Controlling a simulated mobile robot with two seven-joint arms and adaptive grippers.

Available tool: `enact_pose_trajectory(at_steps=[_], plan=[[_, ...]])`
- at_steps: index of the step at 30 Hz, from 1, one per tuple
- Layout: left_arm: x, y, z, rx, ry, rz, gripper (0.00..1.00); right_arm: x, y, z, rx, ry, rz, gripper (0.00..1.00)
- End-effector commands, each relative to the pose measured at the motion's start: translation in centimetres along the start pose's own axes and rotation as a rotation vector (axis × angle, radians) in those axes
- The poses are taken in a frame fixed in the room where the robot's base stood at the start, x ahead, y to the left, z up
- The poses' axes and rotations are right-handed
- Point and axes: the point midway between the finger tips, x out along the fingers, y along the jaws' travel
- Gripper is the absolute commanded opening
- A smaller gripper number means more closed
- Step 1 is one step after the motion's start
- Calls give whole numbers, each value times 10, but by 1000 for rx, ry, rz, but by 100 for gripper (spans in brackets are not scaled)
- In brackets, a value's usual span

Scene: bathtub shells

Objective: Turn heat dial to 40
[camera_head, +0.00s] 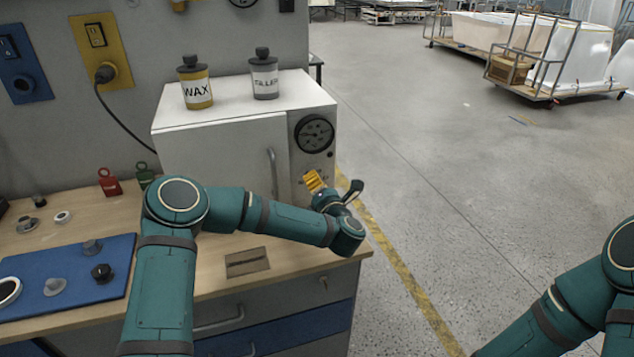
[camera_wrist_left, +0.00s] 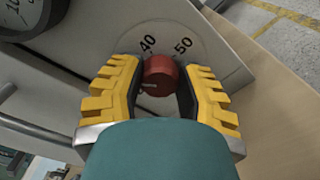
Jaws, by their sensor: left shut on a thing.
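The heat dial is a red round knob (camera_wrist_left: 161,74) on the light front panel of a white oven (camera_head: 220,146). In the left wrist view, the printed 40 is above its upper left and the 50 above its upper right. A pale mark on the knob points left, away from both numbers. My left gripper (camera_head: 315,181) has its yellow fingers on either side of the knob and is shut on it; it also shows in the left wrist view (camera_wrist_left: 160,96). In the head view the gripper hides the knob. My right arm shows at lower right, its gripper out of frame.
A round gauge (camera_head: 314,134) sits above the dial, and a vertical door handle (camera_head: 272,172) to its left. A wax bottle (camera_head: 195,82) and a filler bottle (camera_head: 264,74) stand on the oven. A blue mat (camera_head: 70,300) with small parts lies on the bench. Open floor is right.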

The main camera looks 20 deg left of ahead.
Motion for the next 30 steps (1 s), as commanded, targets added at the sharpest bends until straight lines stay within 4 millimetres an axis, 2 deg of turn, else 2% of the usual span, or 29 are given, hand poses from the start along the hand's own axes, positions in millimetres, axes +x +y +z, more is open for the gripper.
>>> enact_pose_trajectory(at_steps=[1, 21, 30], plan=[[1, 4, 3, 42, -4, 10, 0, -1, 0, 0, 0, -1, 0, 47], [1, 2, 3, 670, -3, 11, 0, 0, 0, 0, 0, 0, 0, 47], [1, 0, 2, 897, -2, 10, 0, 2, 1, 0, 0, 1, 0, 47]])
